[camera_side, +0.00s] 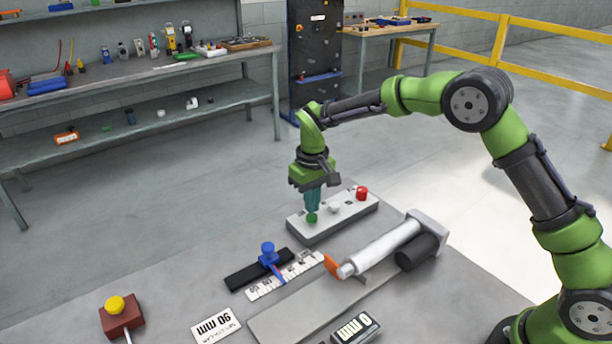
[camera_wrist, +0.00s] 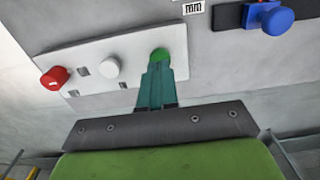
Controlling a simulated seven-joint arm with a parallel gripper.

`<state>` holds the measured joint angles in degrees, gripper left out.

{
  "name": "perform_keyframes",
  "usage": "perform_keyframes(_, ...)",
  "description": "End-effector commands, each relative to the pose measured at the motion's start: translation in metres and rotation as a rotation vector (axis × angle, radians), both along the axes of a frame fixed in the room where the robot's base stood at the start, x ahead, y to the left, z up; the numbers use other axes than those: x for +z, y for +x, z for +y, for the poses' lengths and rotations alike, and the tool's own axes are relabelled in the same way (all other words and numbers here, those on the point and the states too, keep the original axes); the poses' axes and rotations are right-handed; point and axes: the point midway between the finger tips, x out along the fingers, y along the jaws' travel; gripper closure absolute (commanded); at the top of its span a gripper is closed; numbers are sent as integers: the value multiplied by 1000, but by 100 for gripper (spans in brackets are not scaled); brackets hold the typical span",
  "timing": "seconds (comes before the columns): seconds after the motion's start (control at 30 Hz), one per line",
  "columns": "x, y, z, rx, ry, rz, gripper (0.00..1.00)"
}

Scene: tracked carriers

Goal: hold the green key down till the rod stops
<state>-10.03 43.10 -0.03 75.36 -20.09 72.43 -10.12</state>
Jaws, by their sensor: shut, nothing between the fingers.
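The green key (camera_side: 312,218) is at the near left end of a pale key box (camera_side: 335,218), with a white key (camera_side: 334,208) and a red key (camera_side: 361,193) in the same row. My gripper (camera_side: 313,207) is shut and empty, pointing down right at the green key. In the wrist view its fingertips (camera_wrist: 159,66) overlap the edge of the green key (camera_wrist: 158,54); I cannot tell whether the key is pressed in. The silver cylinder with its rod (camera_side: 347,270) lies in front of the box, with an orange piece (camera_side: 331,264) by the rod's end.
A white scale (camera_side: 285,275) and a black rail (camera_side: 245,275) with a blue knob (camera_side: 267,248) lie left of the rod. A card reads "90 mm" (camera_side: 215,326); a display reads "0 mm" (camera_side: 355,328). A yellow-knobbed red block (camera_side: 121,318) stands at the front left.

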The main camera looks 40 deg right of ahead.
Motion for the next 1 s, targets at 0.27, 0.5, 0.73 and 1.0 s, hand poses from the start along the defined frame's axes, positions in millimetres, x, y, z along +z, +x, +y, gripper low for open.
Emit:
perform_keyframes(0.27,0,0,0,0,0,0,100)
perform_keyframes(0.5,0,0,0,0,0,0,100)
perform_keyframes(0.73,-5,0,0,1,0,0,100)
perform_keyframes(1.0,-18,0,0,0,0,1,100)
